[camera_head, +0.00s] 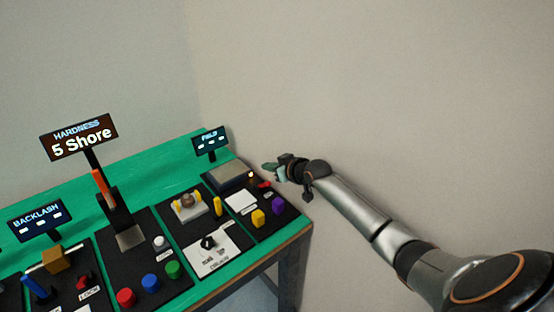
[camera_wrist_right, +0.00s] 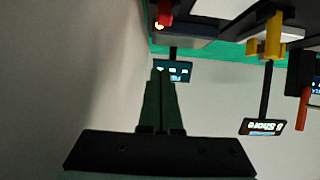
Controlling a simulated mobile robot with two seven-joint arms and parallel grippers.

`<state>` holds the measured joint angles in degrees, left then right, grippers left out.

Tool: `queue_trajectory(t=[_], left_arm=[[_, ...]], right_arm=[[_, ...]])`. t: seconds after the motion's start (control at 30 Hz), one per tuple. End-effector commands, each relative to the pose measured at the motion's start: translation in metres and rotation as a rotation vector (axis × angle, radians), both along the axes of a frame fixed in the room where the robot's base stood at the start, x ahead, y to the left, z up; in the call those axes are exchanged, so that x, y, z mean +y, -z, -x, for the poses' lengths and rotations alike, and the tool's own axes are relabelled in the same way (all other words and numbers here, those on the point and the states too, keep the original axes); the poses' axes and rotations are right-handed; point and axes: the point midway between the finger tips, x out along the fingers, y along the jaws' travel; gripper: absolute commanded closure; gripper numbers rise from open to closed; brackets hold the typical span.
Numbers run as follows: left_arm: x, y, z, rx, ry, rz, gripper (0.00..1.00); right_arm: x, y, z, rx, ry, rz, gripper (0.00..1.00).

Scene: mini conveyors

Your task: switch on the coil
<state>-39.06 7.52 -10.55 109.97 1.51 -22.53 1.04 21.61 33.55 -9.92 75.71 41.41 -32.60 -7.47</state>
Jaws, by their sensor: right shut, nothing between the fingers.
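The FIELD station (camera_head: 290,212) is the black panel at the right end of the table. A grey flat block (camera_head: 230,177), perhaps the coil, lies at its back. A small red part (camera_head: 264,184), perhaps a switch, sits at its right edge by a glowing orange light (camera_head: 251,174). In the right wrist view the red part (camera_wrist_right: 166,12) hangs at the top, upside down. The FIELD display (camera_head: 210,141) shows dashes. My right gripper (camera_head: 266,167) is shut and empty, apart from the red part, just behind and right of the panel. My left gripper is out of view.
Left are a dial panel (camera_head: 212,250), coloured buttons and the HARDNESS display (camera_head: 79,137). Bare wall stands right of the table.

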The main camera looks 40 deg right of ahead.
Motion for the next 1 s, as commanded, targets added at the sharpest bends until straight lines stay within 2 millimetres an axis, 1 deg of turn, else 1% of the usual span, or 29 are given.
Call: queue_trajectory(t=[0.03, 0.2, 0.4, 1.0], left_arm=[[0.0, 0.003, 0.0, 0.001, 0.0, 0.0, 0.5], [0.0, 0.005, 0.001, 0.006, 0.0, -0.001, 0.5], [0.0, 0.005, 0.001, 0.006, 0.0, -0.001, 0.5], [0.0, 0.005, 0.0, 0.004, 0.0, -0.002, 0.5]], right_arm=[[-0.001, 0.001, 0.007, 0.001, -0.001, 0.002, 1.0], [-0.002, -0.008, 0.024, 0.001, 0.0, 0.002, 1.0], [-0.003, -0.013, 0.035, 0.001, 0.001, 0.001, 1.0], [-0.003, -0.015, 0.036, 0.001, 0.0, 0.0, 1.0]])
